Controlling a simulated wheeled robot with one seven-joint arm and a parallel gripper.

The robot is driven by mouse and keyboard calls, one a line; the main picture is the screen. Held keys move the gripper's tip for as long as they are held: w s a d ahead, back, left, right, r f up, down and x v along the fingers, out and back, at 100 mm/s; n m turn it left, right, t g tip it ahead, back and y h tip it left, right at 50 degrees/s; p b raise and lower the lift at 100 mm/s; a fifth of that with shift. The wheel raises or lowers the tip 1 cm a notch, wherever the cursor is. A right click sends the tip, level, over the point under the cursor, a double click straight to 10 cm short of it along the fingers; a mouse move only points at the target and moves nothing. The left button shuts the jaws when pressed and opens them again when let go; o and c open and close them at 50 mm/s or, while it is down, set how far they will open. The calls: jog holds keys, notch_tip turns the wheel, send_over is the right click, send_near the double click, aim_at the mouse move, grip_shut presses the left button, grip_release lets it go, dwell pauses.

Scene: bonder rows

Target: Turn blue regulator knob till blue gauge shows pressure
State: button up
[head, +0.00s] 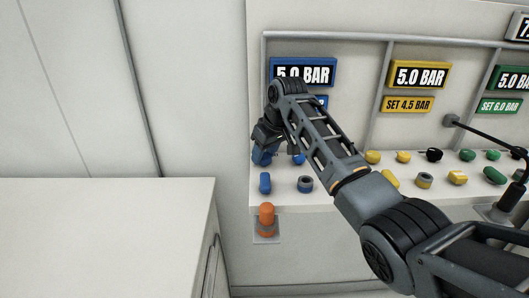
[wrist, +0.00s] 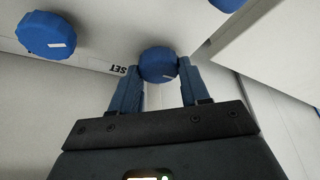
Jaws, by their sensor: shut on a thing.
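The blue gauge (head: 317,68) reads 5.0 BAR; my arm covers its lower left edge. The blue sign below it (head: 322,101) is mostly hidden by my arm. In the wrist view a round blue knob (wrist: 158,62) sits between my fingertips. My gripper (wrist: 159,72) is shut on this knob, one finger on each side. In the head view my gripper (head: 264,150) is at the left end of the panel, and the knob it holds is hard to make out there. The word SET shows beside the knob in the wrist view.
Another blue knob (wrist: 47,36) is left of the held one in the wrist view, and part of a third (wrist: 227,4) is at the top. Yellow (head: 420,74) and green gauges stand to the right. An orange knob (head: 266,215) is below. A white cabinet (head: 100,230) stands at left.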

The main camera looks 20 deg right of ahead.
jog(key=shift+r+m+p, duration=0.1)
jog(key=shift+m+p, duration=0.3)
jog(key=shift+p, duration=0.05)
jog(key=shift+a+r+m+h+p, duration=0.1)
jog(key=shift+m+h+p, duration=0.3)
jog(key=shift+m+p, duration=0.2)
jog(key=m+h+p, duration=0.1)
jog(key=m, duration=0.1)
jog(key=shift+m+p, duration=0.3)
jog(key=shift+p, duration=0.1)
jog(key=m+h+p, duration=0.1)
jog(key=m, duration=0.2)
jog(key=shift+m+h, duration=0.6)
jog(key=shift+m, duration=1.1)
jog(key=o, duration=1.1)
jog(key=shift+f+g, duration=0.2)
jog(key=shift+g, duration=0.1)
jog(key=shift+c, duration=0.2)
jog(key=shift+r, duration=0.1)
